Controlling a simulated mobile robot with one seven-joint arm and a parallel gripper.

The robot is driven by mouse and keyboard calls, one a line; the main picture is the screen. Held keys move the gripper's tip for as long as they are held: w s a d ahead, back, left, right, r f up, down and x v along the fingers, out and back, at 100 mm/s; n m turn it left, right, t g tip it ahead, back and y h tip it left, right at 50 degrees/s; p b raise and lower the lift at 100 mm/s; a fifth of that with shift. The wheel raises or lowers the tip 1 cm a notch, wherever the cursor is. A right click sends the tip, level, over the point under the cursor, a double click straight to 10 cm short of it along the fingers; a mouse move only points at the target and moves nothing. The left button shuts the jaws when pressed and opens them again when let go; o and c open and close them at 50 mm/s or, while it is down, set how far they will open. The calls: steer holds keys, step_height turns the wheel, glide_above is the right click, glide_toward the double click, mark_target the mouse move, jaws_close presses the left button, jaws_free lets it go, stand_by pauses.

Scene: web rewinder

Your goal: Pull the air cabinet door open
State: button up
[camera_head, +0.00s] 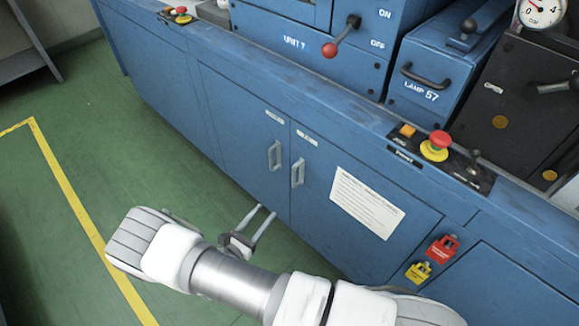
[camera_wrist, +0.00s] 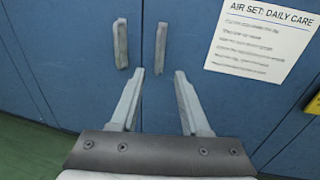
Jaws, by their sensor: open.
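Two blue cabinet doors stand side by side and look shut, the left door (camera_head: 235,130) and the right door (camera_head: 322,235). A sheet (camera_wrist: 262,38) headed "AIR SET: DAILY CARE" is on the right door. Each door has a pale upright bar handle near the middle seam: the left handle (camera_head: 274,155) and the right handle (camera_head: 297,173), also seen in the wrist view (camera_wrist: 160,48). My gripper (camera_head: 266,210) is open and empty, below and in front of the handles. In the wrist view its fingertips (camera_wrist: 159,75) point toward the right handle, apart from it.
A red-and-yellow stop button (camera_head: 436,146) sits on the ledge above the right door. The green floor (camera_head: 90,110) at left is clear, with a yellow line.

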mark_target(293, 176)
steer(key=b+x, duration=0.3)
steer(key=x, duration=1.4)
steer(key=shift+w, duration=0.2)
jaws_close()
steer(key=shift+f, duration=0.1)
stand_by(0.7)
